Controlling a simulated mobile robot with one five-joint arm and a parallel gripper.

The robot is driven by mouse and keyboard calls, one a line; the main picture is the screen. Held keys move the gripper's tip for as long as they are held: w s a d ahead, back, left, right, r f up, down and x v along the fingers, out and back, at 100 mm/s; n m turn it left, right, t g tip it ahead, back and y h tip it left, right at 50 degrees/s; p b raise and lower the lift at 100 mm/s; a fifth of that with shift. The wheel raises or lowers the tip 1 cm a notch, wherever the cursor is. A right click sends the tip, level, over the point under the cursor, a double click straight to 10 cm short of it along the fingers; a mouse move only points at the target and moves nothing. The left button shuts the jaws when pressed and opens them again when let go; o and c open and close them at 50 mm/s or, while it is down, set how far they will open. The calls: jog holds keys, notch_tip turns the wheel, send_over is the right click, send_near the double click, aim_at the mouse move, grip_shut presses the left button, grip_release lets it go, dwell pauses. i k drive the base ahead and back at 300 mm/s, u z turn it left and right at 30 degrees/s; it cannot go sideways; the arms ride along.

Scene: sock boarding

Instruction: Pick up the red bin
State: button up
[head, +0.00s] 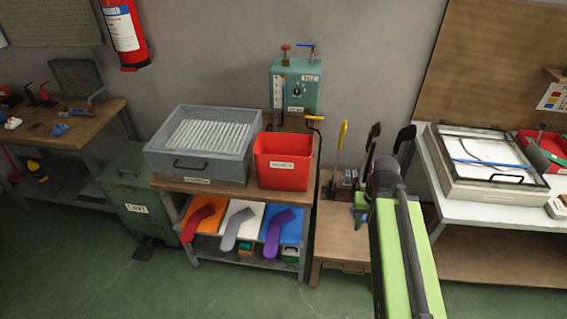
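The red bin (284,162) is an open-topped box with a white label on its front. It stands upright on the right end of a wooden-topped bench (205,189), in the middle of the head view. My gripper (389,138) is to the right of the bin, at the far end of my green arm, and apart from it. Its two dark fingertips stand apart with nothing seen between them. The bin's inside is mostly hidden.
A grey ribbed tray (160,157) sits just left of the bin. A teal box with valves (296,84) stands behind it. A yellow-handled tool (342,134) stands between bin and gripper. A white table (452,208) is at right. Green floor lies open in front.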

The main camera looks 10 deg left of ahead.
aim_at(282, 161)
jog(key=u, duration=0.65)
jog(key=k, duration=0.15)
jog(key=u, duration=2.85)
jog(key=k, duration=0.75)
jog(key=z, duration=1.25)
jog(key=i, duration=1.05)
jog(key=u, duration=0.15)
